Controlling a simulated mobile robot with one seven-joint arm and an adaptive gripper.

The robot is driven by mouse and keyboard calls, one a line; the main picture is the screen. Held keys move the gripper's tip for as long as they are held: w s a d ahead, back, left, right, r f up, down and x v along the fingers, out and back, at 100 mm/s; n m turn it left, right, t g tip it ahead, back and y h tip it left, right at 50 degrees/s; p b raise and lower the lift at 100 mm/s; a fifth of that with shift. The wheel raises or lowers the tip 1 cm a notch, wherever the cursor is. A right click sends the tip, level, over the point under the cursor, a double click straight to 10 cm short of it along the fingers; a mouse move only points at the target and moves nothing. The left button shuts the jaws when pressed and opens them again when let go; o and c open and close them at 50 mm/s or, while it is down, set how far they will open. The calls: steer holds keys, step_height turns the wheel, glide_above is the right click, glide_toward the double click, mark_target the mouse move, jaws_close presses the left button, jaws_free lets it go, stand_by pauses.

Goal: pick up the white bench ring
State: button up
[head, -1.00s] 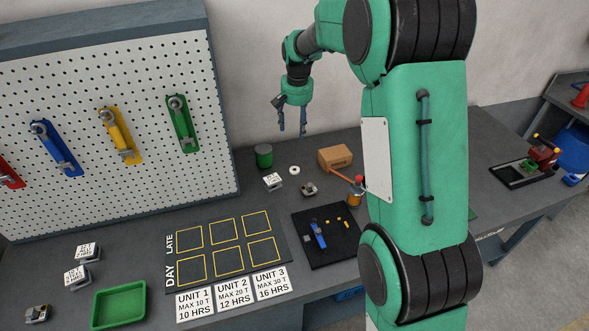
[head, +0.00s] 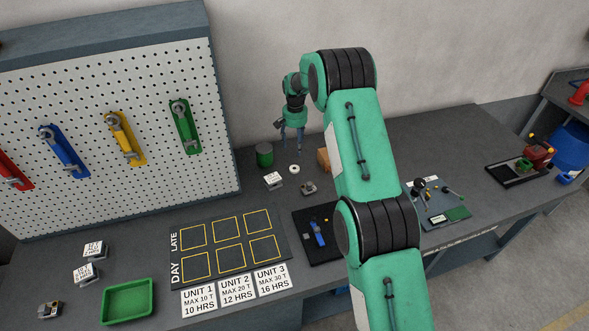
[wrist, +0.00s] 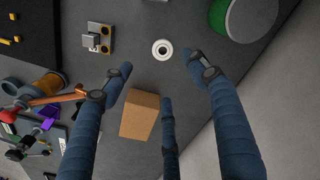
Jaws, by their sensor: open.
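The white bench ring (head: 294,169) lies flat on the grey bench, near the back by the wall. In the wrist view the ring (wrist: 162,49) is a small white disc with a dark centre, beyond the fingertips. My gripper (head: 290,153) is above the bench just behind the ring in the head view. In the wrist view my gripper (wrist: 168,82) has its fingers spread apart with nothing between them. The ring is apart from the fingers, and nothing hides it.
A green can (head: 264,156) stands left of the ring. A labelled coil block (head: 273,181) and a small metal block (head: 308,188) sit in front. A cardboard box (wrist: 140,115) lies close by the fingers. A dark tool mat (head: 308,249) is nearer the front.

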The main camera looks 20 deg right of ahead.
steer(key=shift+f, duration=0.15)
glide_above(294, 166)
steer(key=s, duration=0.2)
steer(key=shift+a+f, duration=0.15)
steer(key=shift+f, duration=4.1)
steer(key=shift+f, duration=0.1)
steer(key=shift+w+f, duration=0.1)
steer(key=shift+f, duration=2.45)
steer(key=c, duration=1.4)
steer(key=shift+o, duration=0.2)
steer(key=shift+r, duration=0.1)
step_height(294, 166, up, 10)
